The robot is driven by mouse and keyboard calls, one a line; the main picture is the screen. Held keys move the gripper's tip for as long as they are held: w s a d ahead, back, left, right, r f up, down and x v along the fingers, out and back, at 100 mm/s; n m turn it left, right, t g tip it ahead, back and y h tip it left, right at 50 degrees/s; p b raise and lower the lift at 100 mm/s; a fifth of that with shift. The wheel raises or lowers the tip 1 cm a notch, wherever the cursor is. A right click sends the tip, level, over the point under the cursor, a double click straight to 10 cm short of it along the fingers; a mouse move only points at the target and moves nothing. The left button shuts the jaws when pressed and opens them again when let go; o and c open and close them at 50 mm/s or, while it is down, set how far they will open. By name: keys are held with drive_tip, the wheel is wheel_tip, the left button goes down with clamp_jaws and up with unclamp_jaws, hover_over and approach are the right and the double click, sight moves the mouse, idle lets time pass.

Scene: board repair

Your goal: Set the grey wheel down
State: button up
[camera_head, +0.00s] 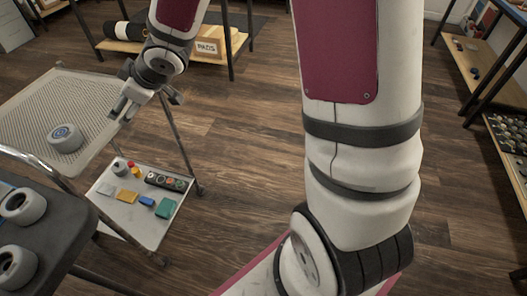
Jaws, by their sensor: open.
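A grey wheel (65,137) with a blue-marked hub lies flat on the perforated top (85,98) of a cart at the left. It rests near the front part of that top. My gripper (121,112) is open and empty over the right edge of the top. It is to the right of the wheel and apart from it. Two more grey wheels, one upper (22,205) and one lower (15,266), are on a dark board (55,235) at the lower left. The lower one is partly cut by the frame edge.
The cart's lower white shelf (150,228) holds a small grey roll, coloured blocks and a dark strip with round parts (167,181). A box marked PADS (208,46) is on a shelf at the back. Shelves line the right side. Wooden floor (245,150) is clear between.

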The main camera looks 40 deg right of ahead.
drive_tip(key=s+d+r+m+g+h, duration=0.2)
drive_tip(key=s+d+r+m+h, duration=0.15)
drive_tip(key=s+d, duration=0.45)
drive_tip(key=s+d+r+m+g+h, duration=0.15)
drive_tip(key=s+d+r+h, duration=0.3)
drive_tip(key=s, duration=0.45)
drive_tip(key=s+a+r+m+g+y, duration=0.1)
drive_tip(key=s+a+m+g+y, duration=0.1)
drive_tip(key=s, duration=2.2)
drive_tip(key=shift+r+m+g+y, duration=0.15)
drive_tip(key=shift+m+g+y, duration=0.7)
drive_tip(key=shift+g, duration=0.4)
wheel_tip(320, 180, up, 22)
drive_tip(key=t+p, duration=0.3)
drive_tip(key=p, duration=1.7)
drive_tip(key=shift+t, duration=0.3)
drive_tip(key=shift+a, duration=0.1)
